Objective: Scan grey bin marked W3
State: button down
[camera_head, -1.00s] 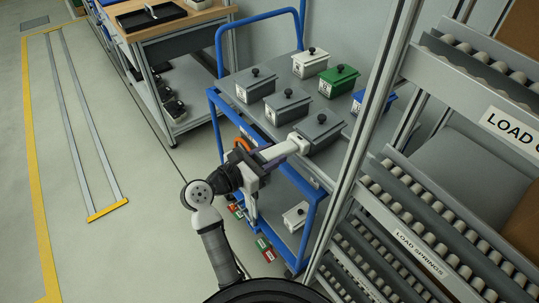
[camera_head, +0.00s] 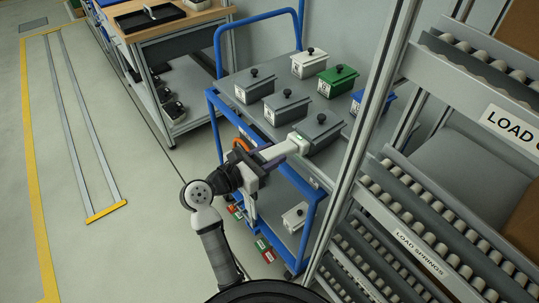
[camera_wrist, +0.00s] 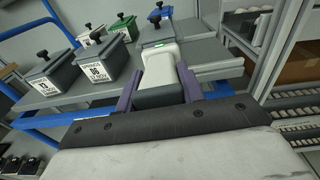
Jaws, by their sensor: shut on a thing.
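My gripper (camera_head: 262,160) is shut on a white handheld scanner (camera_head: 286,149), which shows between the purple fingers (camera_wrist: 158,88) in the wrist view. A small green light shows on top of the scanner. Its nose points at the nearest grey lidded bin (camera_head: 320,133) on the blue cart's top, close to its front side; I cannot tell if they touch. That bin's label is hidden behind the scanner. Two other grey bins stand to the left, one in the middle (camera_head: 286,108) and one farther left (camera_head: 256,88).
A white bin (camera_head: 309,66), a green bin (camera_head: 338,82) and a blue bin (camera_head: 358,105) stand behind on the blue cart (camera_head: 232,121). Another white bin (camera_head: 294,217) is on its lower shelf. A roller rack (camera_head: 420,200) stands close on the right. Floor at left is clear.

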dwell(0.5)
jog(key=shift+r+v, duration=0.15)
jog(key=shift+v, duration=1.2)
jog(key=shift+r+v, duration=0.2)
jog(key=shift+v, duration=1.1)
jog(key=shift+r+v, duration=0.15)
jog(key=shift+v, duration=1.2)
